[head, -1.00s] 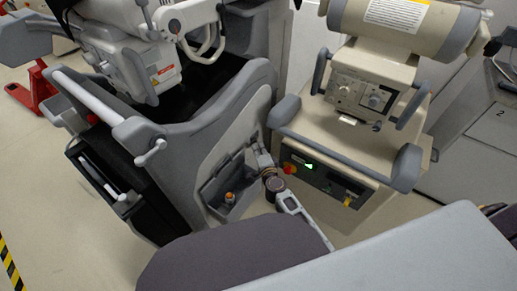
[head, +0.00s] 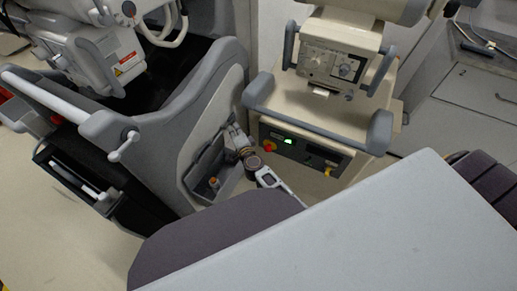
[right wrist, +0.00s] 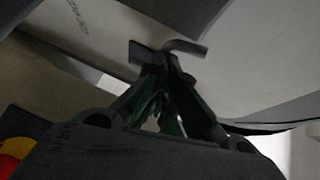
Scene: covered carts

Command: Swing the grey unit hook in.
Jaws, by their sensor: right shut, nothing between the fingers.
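The grey unit (head: 215,105) stands at left centre in the head view, its light side panel facing my right gripper (head: 235,134). In the right wrist view, a short grey bent bar, which looks like the hook (right wrist: 187,47), sticks out to the right from the pale panel. My right gripper (right wrist: 160,66) is shut and empty, its fingertips just below the hook, close to or against it; I cannot tell whether they touch. The hook's base is partly hidden behind the fingertips. In the head view I cannot make out the hook. My left gripper is not in view.
A beige cart (head: 325,115) with grey bumpers, a red knob (head: 269,148) and a green light stands close right of my right arm. An open bin (head: 212,172) is on the grey unit's side, just below the gripper. A pale grey surface (head: 330,235) fills the foreground.

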